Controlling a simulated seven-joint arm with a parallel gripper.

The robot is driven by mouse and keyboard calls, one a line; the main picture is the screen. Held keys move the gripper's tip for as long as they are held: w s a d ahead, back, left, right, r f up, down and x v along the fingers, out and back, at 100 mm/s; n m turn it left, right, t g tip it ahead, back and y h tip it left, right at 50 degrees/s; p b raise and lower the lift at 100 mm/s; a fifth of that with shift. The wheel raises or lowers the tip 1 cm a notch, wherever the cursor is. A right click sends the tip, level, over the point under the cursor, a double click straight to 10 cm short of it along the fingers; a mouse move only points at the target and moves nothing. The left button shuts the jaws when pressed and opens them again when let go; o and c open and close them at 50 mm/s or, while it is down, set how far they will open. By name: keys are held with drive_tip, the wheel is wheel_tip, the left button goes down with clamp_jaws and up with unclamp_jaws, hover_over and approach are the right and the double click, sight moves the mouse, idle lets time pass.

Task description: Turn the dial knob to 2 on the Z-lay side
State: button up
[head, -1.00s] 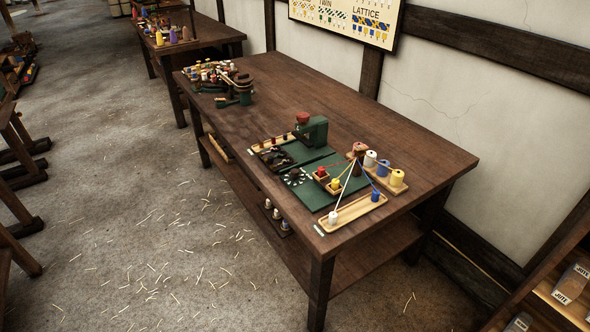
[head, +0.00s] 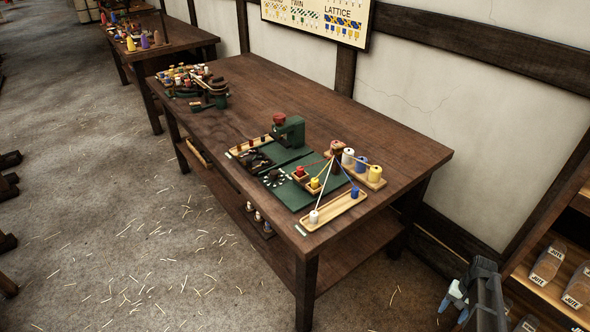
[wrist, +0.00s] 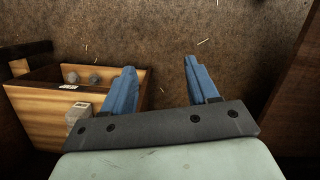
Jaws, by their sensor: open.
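A green machine (head: 289,132) with a red top stands on the main workbench. In front of it, a small dark patch ringed by pale marks (head: 273,178) lies on a green board; it may be the dial, but the knob, numbers and Z-lay side are too small to make out. My gripper (head: 454,306) is at the lower right of the head view, beyond the bench's right end and well apart from it. In the wrist view its blue fingers (wrist: 160,68) are spread and empty, pointing over the brown floor.
The workbench (head: 237,98) also holds a wooden tray (head: 333,209) and strung cones and spools (head: 375,174) near its right end. A shelf with jute-labelled bins (head: 547,262) stands at the right. A wooden box (wrist: 38,112) lies left of my fingers. Floor between is open.

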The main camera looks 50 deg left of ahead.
drive_tip(key=w+a+r+n+t, duration=0.1)
drive_tip(key=w+a+r, duration=0.7)
drive_tip(key=a+r, duration=0.45)
drive_tip(key=w+a+r+n+t+y, duration=0.1)
drive_tip(key=w+a+r, duration=0.1)
drive_tip(key=a+r, duration=0.65)
drive_tip(key=w+a+r+n, duration=0.1)
drive_tip(key=w+a+r, duration=0.1)
drive_tip(key=a+r, duration=0.65)
wheel_tip(320, 180, up, 13)
drive_tip(key=n, duration=1.7)
hover_over(274, 172)
drive_tip(key=shift+t+h, duration=0.3)
drive_tip(key=shift+t, duration=0.1)
wheel_tip(274, 172, down, 13)
drive_tip(key=shift+f, duration=0.1)
drive_tip(key=c, duration=1)
